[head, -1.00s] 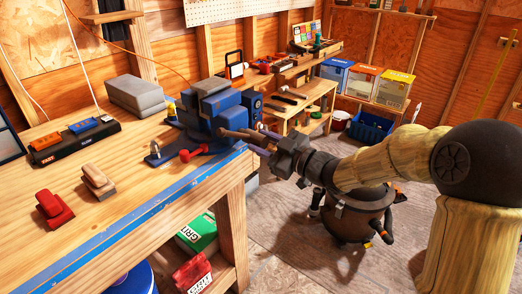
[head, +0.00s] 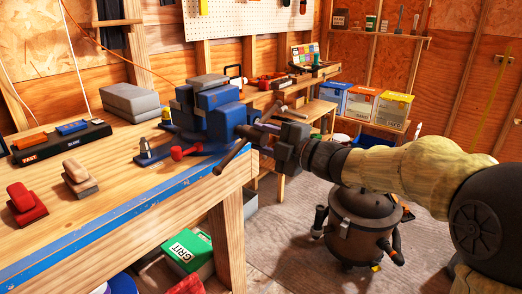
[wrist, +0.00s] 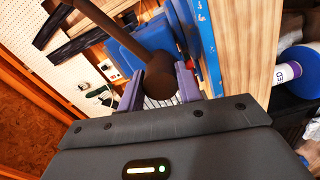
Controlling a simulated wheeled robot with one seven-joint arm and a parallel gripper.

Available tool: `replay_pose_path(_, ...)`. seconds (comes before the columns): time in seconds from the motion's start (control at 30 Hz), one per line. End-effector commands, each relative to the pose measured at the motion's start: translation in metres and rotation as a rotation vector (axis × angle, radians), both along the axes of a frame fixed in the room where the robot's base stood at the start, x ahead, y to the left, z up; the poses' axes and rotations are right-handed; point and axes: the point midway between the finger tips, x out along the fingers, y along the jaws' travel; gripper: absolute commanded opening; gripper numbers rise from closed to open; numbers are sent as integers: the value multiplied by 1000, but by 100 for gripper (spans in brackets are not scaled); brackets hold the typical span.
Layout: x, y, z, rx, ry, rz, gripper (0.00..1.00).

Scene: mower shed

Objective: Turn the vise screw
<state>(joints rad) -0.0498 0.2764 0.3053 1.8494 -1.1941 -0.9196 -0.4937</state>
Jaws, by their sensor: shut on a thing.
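The blue vise (head: 222,118) is at the bench's right end in the head view. Its blue body also shows in the wrist view (wrist: 148,48). A brown bar handle (head: 231,158) runs diagonally across the vise's front, its lower end beyond the bench edge. In the wrist view the dark brown screw head (wrist: 161,78) sits between the two purplish fingers, with the bar running up and left from it. My gripper (head: 258,136) is shut on the screw head, facing the vise from the right. The fingers partly hide the screw in the head view.
The wooden bench (head: 140,205) has a blue front edge. Sanding blocks and a grey box (head: 132,102) lie left of the vise. A dark round shop vacuum (head: 362,222) stands on the floor below my arm. Bins (head: 392,108) stand on a shelf behind.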

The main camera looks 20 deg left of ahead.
Motion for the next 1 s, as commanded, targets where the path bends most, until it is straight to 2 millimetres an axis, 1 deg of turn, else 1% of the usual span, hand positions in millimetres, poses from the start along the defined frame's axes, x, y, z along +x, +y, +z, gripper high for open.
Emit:
replay_pose_path(0.03,4,-4,-2,-12,-49,-14,12)
replay_pose_path(0.3,3,-3,0,-108,-278,-13,12)
replay_pose_path(0.5,3,-3,2,-163,-412,-12,12)
replay_pose_path(0.7,3,-2,4,-197,-491,-11,12)
replay_pose_path(1.0,2,-2,5,-211,-525,-9,12)
